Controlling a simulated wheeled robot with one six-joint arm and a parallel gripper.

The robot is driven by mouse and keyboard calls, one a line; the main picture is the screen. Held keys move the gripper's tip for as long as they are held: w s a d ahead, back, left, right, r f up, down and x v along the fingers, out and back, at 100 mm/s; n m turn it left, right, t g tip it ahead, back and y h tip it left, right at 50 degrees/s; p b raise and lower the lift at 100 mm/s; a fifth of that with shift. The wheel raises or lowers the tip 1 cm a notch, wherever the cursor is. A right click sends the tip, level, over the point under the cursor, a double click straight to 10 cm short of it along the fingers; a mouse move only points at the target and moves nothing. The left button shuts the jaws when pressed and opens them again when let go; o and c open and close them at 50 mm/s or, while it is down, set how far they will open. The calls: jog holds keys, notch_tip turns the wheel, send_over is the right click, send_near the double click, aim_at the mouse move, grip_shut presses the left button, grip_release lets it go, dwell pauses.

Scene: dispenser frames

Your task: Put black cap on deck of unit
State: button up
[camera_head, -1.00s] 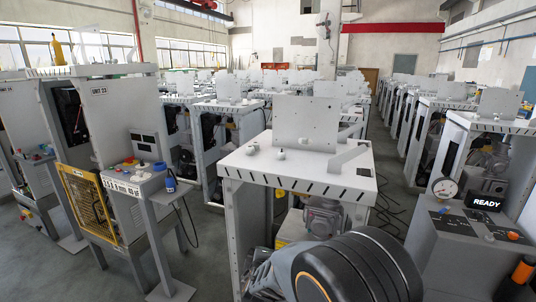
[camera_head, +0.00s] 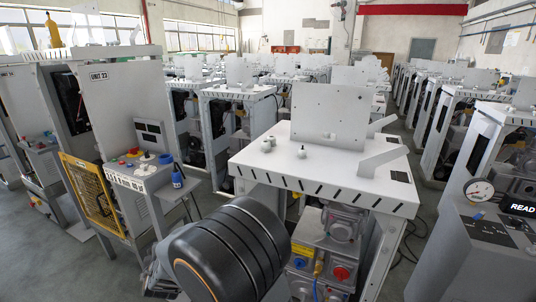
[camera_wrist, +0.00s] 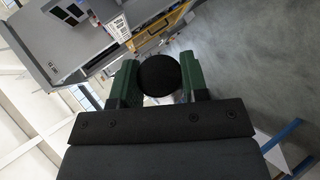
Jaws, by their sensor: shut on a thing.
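In the wrist view my gripper (camera_wrist: 158,85) has two green fingers closed on a round black cap (camera_wrist: 159,75). The cap sits between the fingertips, with grey floor and machinery beyond it. In the head view my dark arm link fills the lower middle, and the gripper and cap cannot be seen there. The white deck (camera_head: 262,170) of the nearest unit lies beyond my arm, with slots along its front edge. Small white knobs (camera_head: 266,145) and an upright plate (camera_head: 329,115) stand on it. The cap is not on this deck.
A unit marked UNIT 23 (camera_head: 106,82) stands at left, with a yellow guard (camera_head: 88,196) and a side control box (camera_head: 140,178) holding a blue item. Grey floor shows between the rows.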

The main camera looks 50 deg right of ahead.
jog(key=s+d+r+g+h+p, duration=0.1)
jog(key=d+r+g+h, duration=0.2)
jog(key=d+r, duration=0.65)
jog(key=d+r+g+h, duration=0.2)
jog(key=d+r, duration=0.5)
jog(key=r, duration=0.5)
jog(key=s+d+r+n+g+h+p, duration=0.1)
jog(key=s+d+r+g+h, duration=0.15)
jog(key=s+d+r, duration=0.35)
jog(key=s+d+r+n+g+h, duration=0.1)
jog(key=s+r+g, duration=0.35)
jog(key=s, duration=0.45)
jog(key=s+d+r+n+g+h+p, duration=0.1)
jog(key=s+d+r+g, duration=0.25)
jog(key=s+r, duration=0.3)
jog(key=shift+t, duration=0.35)
jog(key=w+d+f, duration=0.4)
jog(key=w+d+f+p, duration=0.1)
jog(key=w+d+f, duration=0.3)
jog(key=f, duration=0.1)
jog(key=shift+w+d+f, duration=0.3)
jog(key=shift+d, duration=0.05)
jog(key=f, duration=0.3)
jog(key=shift+w+d+f, duration=0.2)
jog(key=shift+w+d, duration=0.1)
jog(key=shift+w, duration=0.1)
jog(key=shift+f, duration=0.35)
jog(key=shift+f, duration=0.1)
